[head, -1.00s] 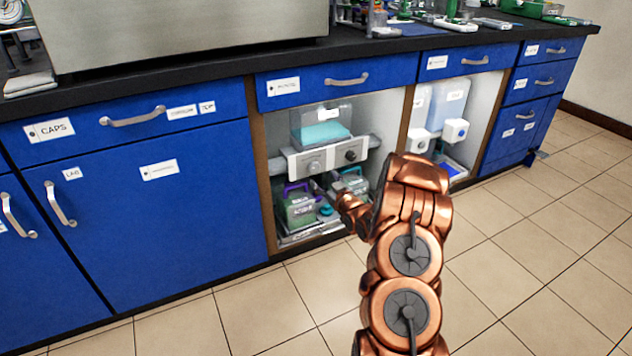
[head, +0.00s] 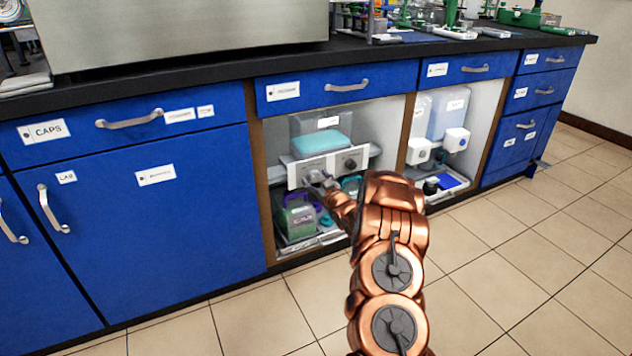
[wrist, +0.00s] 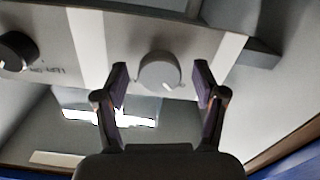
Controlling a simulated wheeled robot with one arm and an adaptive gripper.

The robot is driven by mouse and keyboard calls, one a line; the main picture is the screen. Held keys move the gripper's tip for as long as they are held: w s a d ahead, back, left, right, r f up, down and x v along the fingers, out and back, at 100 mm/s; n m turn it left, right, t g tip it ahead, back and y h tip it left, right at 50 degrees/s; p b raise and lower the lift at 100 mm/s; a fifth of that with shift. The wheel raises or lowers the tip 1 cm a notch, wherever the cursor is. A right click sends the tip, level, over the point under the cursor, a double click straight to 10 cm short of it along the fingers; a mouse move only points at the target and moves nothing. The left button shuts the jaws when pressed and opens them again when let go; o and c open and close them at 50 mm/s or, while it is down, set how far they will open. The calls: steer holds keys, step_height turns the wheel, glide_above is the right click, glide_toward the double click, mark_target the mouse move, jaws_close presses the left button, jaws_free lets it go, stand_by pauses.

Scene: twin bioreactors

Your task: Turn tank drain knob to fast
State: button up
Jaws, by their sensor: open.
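A light control panel (head: 332,165) stands in the open cabinet bay under a clear tank (head: 318,135) with teal contents. It carries a grey knob and a dark knob (head: 350,164). In the wrist view the grey knob (wrist: 160,70) sits between the two fingers of my open gripper (wrist: 162,80), with a gap on each side. A small pale mark shows on the knob's lower rim. The black knob (wrist: 15,52) is at the left edge there. In the head view my gripper (head: 318,180) is in front of the panel and covers part of the grey knob. The panel lettering is too blurred to read.
Below the panel are a green container with a purple handle (head: 298,215) and teal items. The bay to the right holds jugs and white dispensers (head: 456,139) above a tray (head: 445,186). Wooden bay sides and blue drawers (head: 335,87) frame the opening. The tiled floor is clear.

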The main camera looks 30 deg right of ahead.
steer(key=c, duration=1.1)
steer(key=shift+c, duration=0.2)
